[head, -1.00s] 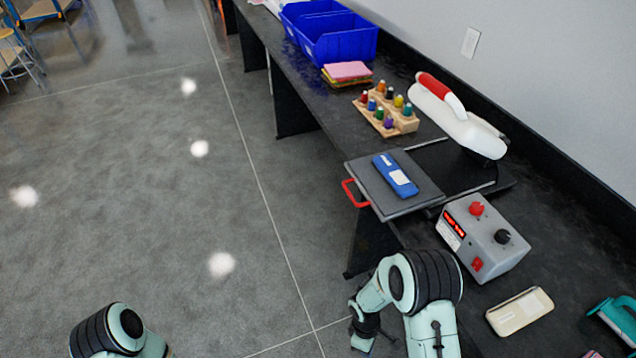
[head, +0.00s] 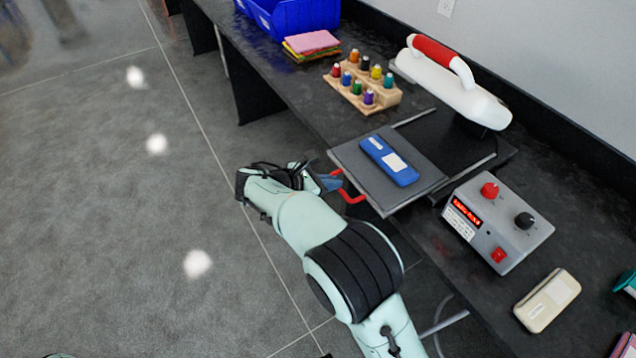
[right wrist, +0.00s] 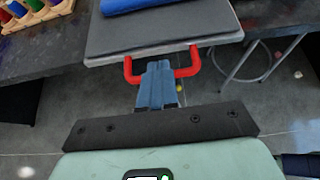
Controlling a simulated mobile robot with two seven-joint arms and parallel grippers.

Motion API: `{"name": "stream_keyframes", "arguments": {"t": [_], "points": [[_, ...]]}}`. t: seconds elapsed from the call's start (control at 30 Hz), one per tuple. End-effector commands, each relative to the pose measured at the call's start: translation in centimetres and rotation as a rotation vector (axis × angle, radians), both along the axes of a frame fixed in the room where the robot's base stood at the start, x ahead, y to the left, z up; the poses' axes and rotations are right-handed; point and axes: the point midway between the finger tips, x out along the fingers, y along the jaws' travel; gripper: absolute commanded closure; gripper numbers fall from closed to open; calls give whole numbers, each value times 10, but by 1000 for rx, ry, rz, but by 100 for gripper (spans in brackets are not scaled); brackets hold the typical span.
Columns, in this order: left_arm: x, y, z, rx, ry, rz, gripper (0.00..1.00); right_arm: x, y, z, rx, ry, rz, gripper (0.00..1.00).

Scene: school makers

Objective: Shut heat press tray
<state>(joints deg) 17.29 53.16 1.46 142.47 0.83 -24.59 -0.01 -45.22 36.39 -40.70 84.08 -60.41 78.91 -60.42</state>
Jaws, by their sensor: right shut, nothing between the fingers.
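The heat press tray (head: 428,178) is a flat dark plate pulled out past the counter's front edge, with a blue case (head: 389,160) lying on it. Its red handle (head: 347,190) sticks out at the front; it also shows in the right wrist view (right wrist: 188,70). My right gripper (head: 330,182) is shut and empty at the handle. In the right wrist view its closed blue fingers (right wrist: 157,78) sit between the two handle legs, overlapping the crossbar; I cannot tell whether they touch. The white press head with a red grip (head: 443,58) is behind the tray. My left gripper is out of view.
A grey control box (head: 497,222) with red and black knobs stands right of the tray. A wooden rack of small bottles (head: 362,90) and blue bins (head: 290,15) stand farther back. A cream case (head: 547,300) lies nearer. The floor left of the counter is clear.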

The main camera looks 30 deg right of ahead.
Motion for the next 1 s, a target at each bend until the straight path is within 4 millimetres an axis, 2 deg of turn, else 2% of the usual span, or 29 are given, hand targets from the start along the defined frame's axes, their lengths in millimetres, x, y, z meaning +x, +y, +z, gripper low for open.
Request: {"name": "stream_keyframes", "arguments": {"t": [0.1,0.27,0.8,1.0], "points": [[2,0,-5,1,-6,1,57,1,-18,-12,0,1,-2,100],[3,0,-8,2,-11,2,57,2,-34,-21,0,1,-2,100],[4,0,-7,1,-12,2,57,3,-40,-23,1,0,0,100],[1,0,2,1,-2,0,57,4,-61,-21,0,1,-3,100]]}}
